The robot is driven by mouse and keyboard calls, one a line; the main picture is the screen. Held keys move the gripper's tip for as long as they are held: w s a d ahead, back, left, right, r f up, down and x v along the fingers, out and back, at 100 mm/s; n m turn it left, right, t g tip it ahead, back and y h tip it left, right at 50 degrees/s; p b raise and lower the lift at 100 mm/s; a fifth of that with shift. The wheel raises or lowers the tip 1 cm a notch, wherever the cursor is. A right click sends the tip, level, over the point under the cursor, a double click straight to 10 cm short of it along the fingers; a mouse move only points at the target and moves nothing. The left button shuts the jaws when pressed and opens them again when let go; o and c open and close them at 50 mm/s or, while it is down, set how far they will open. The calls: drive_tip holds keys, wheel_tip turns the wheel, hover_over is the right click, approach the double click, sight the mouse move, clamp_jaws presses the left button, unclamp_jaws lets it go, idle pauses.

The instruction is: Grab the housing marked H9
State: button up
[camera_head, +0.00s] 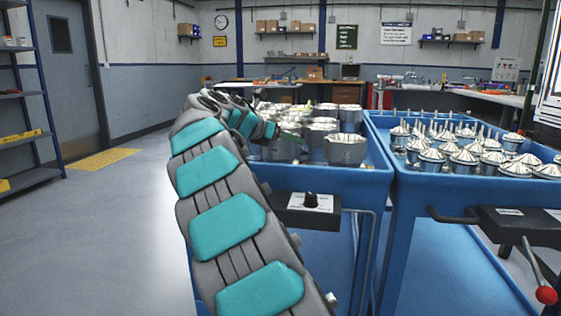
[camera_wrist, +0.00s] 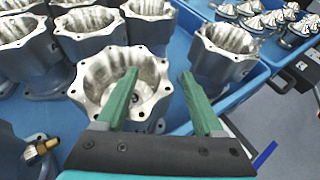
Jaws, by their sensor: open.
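Several grey metal housings with open, scalloped cups and flanged rims stand in the left blue cart (camera_head: 376,178). I cannot read an H9 mark on any of them. In the wrist view, my gripper (camera_wrist: 158,74) is open and empty, with two green fingers. Its left finger overlaps the open cup of the central housing (camera_wrist: 90,82); its right finger is just right of that housing's rim. Another housing (camera_wrist: 228,50) stands just right of the fingers. Contact cannot be told. In the head view, my arm hides part of the cart and its left housings.
A second blue cart (camera_head: 397,215) on the right holds several parts with silver cone tops (camera_head: 462,162). More housings (camera_wrist: 22,45) crowd the left of the wrist view. A brass fitting (camera_wrist: 40,150) shows at lower left. Open floor (camera_head: 90,220) lies left of my arm.

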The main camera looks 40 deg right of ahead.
drive_tip(key=shift+d+f, duration=0.1)
drive_tip(key=shift+d, duration=0.35)
drive_tip(key=shift+c, duration=0.4)
clamp_jaws()
idle(0.7)
